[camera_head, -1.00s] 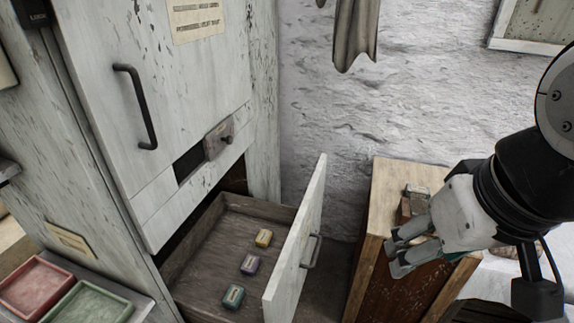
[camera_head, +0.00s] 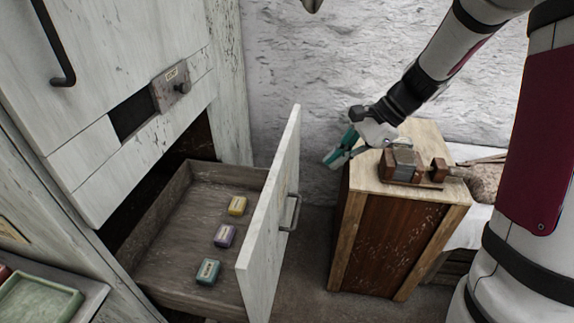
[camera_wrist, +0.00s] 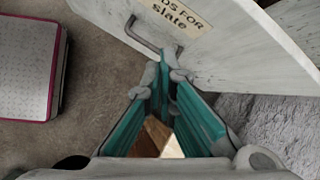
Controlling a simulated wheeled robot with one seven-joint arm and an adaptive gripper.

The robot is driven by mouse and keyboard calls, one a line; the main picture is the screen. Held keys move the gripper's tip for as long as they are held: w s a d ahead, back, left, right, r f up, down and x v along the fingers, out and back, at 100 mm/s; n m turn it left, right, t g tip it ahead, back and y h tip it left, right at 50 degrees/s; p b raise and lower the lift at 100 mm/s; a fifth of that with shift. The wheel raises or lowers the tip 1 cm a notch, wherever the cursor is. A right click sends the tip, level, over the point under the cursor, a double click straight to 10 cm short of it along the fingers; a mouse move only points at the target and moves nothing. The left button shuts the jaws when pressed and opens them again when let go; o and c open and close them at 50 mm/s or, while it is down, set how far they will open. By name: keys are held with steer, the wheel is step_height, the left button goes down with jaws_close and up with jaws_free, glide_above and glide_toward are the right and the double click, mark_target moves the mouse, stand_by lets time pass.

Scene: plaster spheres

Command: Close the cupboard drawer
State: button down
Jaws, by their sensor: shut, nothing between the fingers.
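The cupboard drawer (camera_head: 160,258) is pulled out of the white cupboard (camera_head: 105,135), with a yellow, a purple and a teal block inside. Its white front panel (camera_head: 268,225) carries a dark metal handle (camera_head: 291,213) on its outer face. My gripper (camera_head: 337,160) is to the right of the panel, apart from it, near the wooden box's left top edge. It is shut and empty. In the wrist view, the drawer front (camera_wrist: 240,35) with its label and handle (camera_wrist: 150,38) lies beyond my closed fingers (camera_wrist: 172,62).
A wooden box (camera_head: 385,245) stands right of the drawer, with a small wood-and-metal object (camera_head: 402,165) on top. A strip of floor lies between drawer and box. A green tray (camera_head: 40,300) is at lower left. A rough white wall (camera_head: 330,60) is behind.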

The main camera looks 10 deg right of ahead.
steer(key=w+d+f+m+t+b, duration=0.1)
steer(key=w+d+f+m, duration=0.15)
steer(key=f, duration=0.25)
steer(key=w+d+f+m+y+b, duration=0.1)
steer(key=w+d+f+m, duration=0.15)
steer(key=f, duration=0.25)
steer(key=w+d+f+m+t+b, duration=0.1)
steer(key=w+f+m, duration=0.15)
steer(key=f, duration=0.25)
steer(key=b, duration=0.2)
glide_toward(291, 200)
step_height(291, 200, down, 3)
steer(key=d, duration=0.1)
steer(key=shift+n, duration=0.35)
steer(key=shift+w+a, duration=0.2)
steer(key=shift+a, duration=0.45)
steer(key=shift+w+a, duration=0.25)
steer(key=shift+a, duration=0.35)
steer(key=shift+w+a, duration=0.2)
steer(key=shift+a, duration=0.45)
steer(key=w+a, duration=0.3)
steer(key=a, duration=0.5)
steer(key=w+a+b, duration=0.1)
steer(key=w+a, duration=0.3)
steer(key=a, duration=0.5)
steer(key=w+a, duration=0.3)
steer(key=a, duration=0.6)
steer(key=shift+w, duration=0.3)
steer(key=shift+r, duration=0.1)
